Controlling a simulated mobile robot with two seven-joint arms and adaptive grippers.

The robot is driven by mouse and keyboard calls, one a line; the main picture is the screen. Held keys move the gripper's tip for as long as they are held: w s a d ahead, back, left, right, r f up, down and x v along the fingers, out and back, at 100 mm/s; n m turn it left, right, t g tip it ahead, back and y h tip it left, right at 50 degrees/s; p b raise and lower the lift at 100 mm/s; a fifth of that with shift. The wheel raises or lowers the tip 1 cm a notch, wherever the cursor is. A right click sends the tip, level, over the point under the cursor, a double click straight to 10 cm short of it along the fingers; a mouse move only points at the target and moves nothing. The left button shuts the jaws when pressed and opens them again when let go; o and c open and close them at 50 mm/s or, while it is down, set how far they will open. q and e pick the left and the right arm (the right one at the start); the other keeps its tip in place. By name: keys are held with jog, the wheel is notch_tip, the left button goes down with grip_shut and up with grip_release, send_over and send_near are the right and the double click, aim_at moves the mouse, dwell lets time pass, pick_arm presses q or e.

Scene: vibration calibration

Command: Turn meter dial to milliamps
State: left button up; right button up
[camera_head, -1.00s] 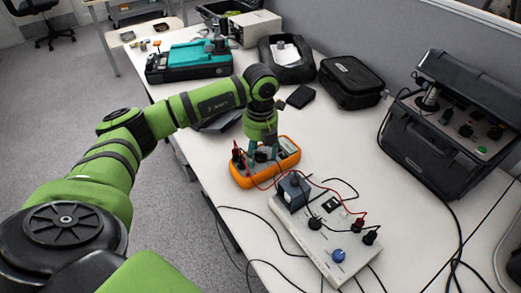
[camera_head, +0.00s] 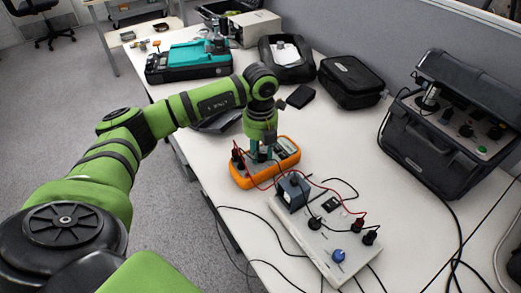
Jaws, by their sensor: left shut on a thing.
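The orange-rimmed meter (camera_head: 241,181) lies flat on the white table near the middle of the camera_head view. Red and black leads are plugged in at its left end. My left gripper (camera_head: 261,154) reaches straight down onto the meter's face and is shut on the meter's dial, which is mostly hidden under the fingers. The dial's setting cannot be read. The meter's screen end shows to the right of the fingers. My right gripper does not show.
A white board (camera_head: 317,243) with a dark block (camera_head: 293,191), a blue knob (camera_head: 338,255) and plugs lies just in front of the meter. Loose cables run over the table. A black case (camera_head: 351,82) and an open black instrument case (camera_head: 450,125) stand behind and right.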

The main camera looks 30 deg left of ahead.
pick_arm(q)
jog(key=shift+s+f+m, duration=0.1)
jog(key=shift+m, duration=0.2)
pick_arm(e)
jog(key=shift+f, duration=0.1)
pick_arm(q)
jog(key=m+b, duration=0.2)
jog(key=m, duration=0.2)
jog(key=shift+f+m, duration=0.1)
jog(key=shift+m, duration=1.1)
jog(key=shift+s+m+b, duration=0.1)
jog(key=shift+m+b, duration=0.25)
jog(key=shift+m, duration=0.25)
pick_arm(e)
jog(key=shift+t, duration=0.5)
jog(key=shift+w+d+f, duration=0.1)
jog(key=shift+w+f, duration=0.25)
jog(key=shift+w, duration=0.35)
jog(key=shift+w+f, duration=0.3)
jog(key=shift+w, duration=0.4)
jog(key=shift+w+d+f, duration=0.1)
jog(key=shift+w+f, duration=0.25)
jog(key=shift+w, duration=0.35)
pick_arm(q)
jog(key=shift+a, duration=0.1)
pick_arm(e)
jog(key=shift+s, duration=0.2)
